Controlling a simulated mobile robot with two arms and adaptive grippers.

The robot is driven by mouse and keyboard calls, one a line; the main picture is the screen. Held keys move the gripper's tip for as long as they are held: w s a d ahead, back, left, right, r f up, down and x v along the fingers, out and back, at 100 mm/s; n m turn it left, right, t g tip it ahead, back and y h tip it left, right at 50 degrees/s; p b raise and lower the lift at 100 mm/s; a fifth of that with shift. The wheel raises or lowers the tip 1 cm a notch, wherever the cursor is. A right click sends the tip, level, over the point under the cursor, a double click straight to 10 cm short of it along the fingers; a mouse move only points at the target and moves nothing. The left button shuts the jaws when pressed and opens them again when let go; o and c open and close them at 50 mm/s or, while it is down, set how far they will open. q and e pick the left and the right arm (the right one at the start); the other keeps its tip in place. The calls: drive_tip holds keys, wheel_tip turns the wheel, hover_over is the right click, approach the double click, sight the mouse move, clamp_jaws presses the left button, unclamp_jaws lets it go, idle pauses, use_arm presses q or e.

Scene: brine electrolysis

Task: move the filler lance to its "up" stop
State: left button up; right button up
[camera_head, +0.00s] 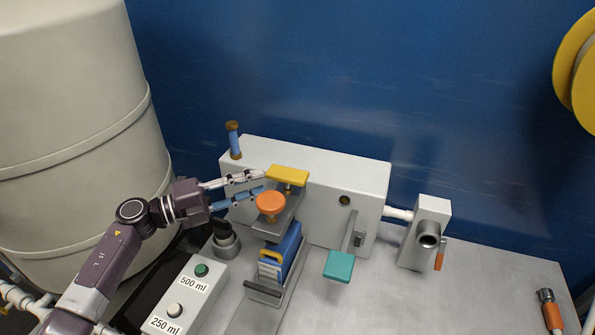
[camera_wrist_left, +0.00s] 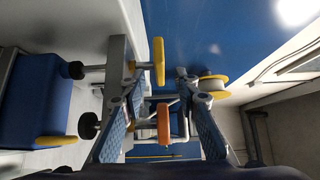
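A grey-white filler box (camera_head: 350,185) stands at the back of the bench. A yellow handle (camera_head: 287,175) sticks out of its front on a short stem. An orange round knob (camera_head: 270,202) stands just below it on a grey bracket, over a blue canister (camera_head: 282,250). I cannot tell which of these handles belongs to the lance. My left gripper (camera_head: 262,184) is open, its fingers reaching from the left to beside the yellow handle and orange knob. No grip shows.
A control box (camera_head: 188,300) with green and white buttons, marked 500 ml and 250 ml, stands in front. A teal handle (camera_head: 338,266) hangs on a lever. A grey outlet block (camera_head: 425,235) stands right. A large beige tank (camera_head: 75,130) is left.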

sight(274, 178)
use_arm(q)
drive_tip(key=p+x, duration=0.1)
drive_tip(key=x, duration=0.4)
drive_tip(key=shift+s+r, duration=0.1)
drive_tip(key=shift+s, duration=0.05)
drive_tip(key=shift+w+d+p, duration=0.3)
drive_tip(key=shift+d+p, duration=0.05)
drive_tip(key=shift+d, duration=0.3)
drive_tip(key=shift+x, duration=0.95)
drive_tip(key=shift+w+d, duration=0.15)
drive_tip(key=shift+d, duration=0.25)
use_arm(e)
wheel_tip(274, 178, up, 2)
drive_tip(key=shift+d, duration=0.1)
use_arm(q)
drive_tip(key=c, duration=0.7)
clamp_jaws()
use_arm(e)
drive_tip(key=shift+d, duration=0.35)
